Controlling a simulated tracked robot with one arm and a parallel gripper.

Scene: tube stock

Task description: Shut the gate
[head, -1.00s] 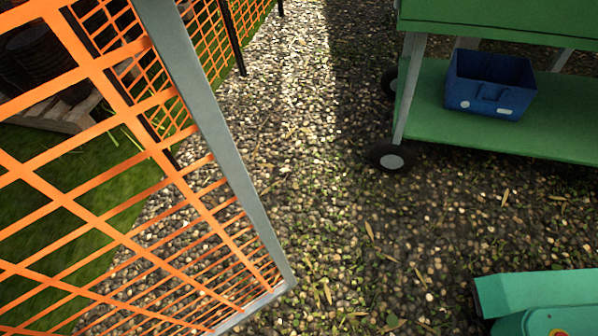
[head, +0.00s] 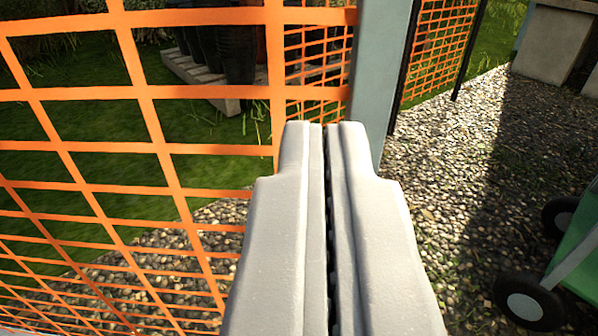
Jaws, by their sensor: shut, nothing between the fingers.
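The gate (head: 152,92) is a panel of orange mesh with a grey upright frame bar (head: 379,75). It fills the left half of the head view, and the bar rises just beyond my fingertips. My gripper (head: 325,128) is shut and empty, pointing forward at the mesh beside the bar. Its fingers hide the lower part of the bar. I cannot tell whether the fingertips touch the gate. The gate's latch side and lower edge are not clearly visible.
More orange mesh fence (head: 443,50) on dark posts runs behind. A green trolley (head: 580,255) with black wheels (head: 530,303) stands at the right. Gravel (head: 450,180) between gate and trolley is clear. Dark pots (head: 225,45) stand on a pallet (head: 205,85) on grass beyond the mesh.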

